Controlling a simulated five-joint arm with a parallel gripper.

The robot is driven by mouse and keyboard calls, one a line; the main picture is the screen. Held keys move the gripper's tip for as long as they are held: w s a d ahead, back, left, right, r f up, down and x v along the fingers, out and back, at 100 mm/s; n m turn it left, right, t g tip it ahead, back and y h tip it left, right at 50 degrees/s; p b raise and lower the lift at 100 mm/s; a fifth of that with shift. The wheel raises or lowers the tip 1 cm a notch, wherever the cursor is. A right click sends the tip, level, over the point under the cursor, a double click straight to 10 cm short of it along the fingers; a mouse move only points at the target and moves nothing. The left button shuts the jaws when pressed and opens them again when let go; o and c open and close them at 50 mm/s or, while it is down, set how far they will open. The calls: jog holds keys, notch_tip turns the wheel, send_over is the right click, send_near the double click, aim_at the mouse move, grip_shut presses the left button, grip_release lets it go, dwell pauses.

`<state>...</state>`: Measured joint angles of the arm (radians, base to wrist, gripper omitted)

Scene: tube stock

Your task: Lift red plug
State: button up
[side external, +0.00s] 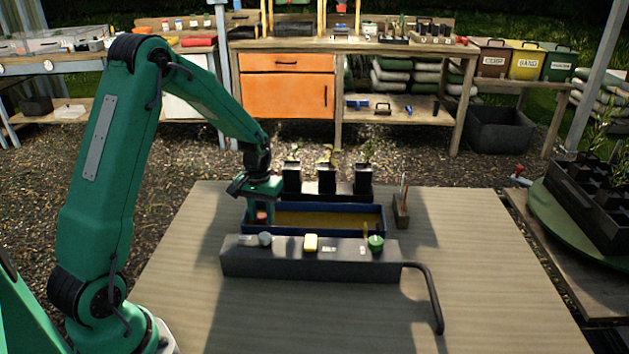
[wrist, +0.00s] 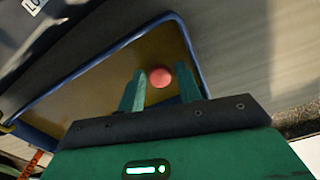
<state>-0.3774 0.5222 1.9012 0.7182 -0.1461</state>
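The red plug (side external: 261,217) is at the left end of a blue-walled tray (side external: 314,234) with a yellow-brown floor. In the wrist view the plug (wrist: 160,77) shows as a round red top. My gripper (side external: 261,196) is over that end of the tray, pointing down, just above or around the plug. In the wrist view my gripper (wrist: 160,72) is open, with one green finger on each side of the plug and a narrow gap showing at each side. Whether the fingertips reach below the plug's top cannot be told.
A dark grey block (side external: 310,262) with grey, yellow and green plugs stands in front of the tray. Black pots with seedlings (side external: 327,180) stand behind it. A small holder (side external: 401,210) with upright sticks is to its right. The table's right side is clear.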

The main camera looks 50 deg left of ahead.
aim_at(262, 215)
jog(key=shift+f, duration=0.4)
jog(key=c, duration=0.6)
jog(key=shift+r, duration=0.2)
jog(key=shift+r, duration=0.6)
notch_tip(262, 215, up, 2)
jog(key=shift+w+r, duration=0.1)
jog(key=shift+r, duration=0.1)
jog(key=d+r, duration=0.2)
jog(key=d, duration=0.1)
jog(key=s+d+r, duration=0.1)
jog(key=d+r, duration=0.1)
jog(key=d, duration=0.2)
jog(key=s+d+r, duration=0.1)
jog(key=d+r, duration=0.2)
jog(key=d, duration=0.1)
jog(key=shift+d, duration=0.25)
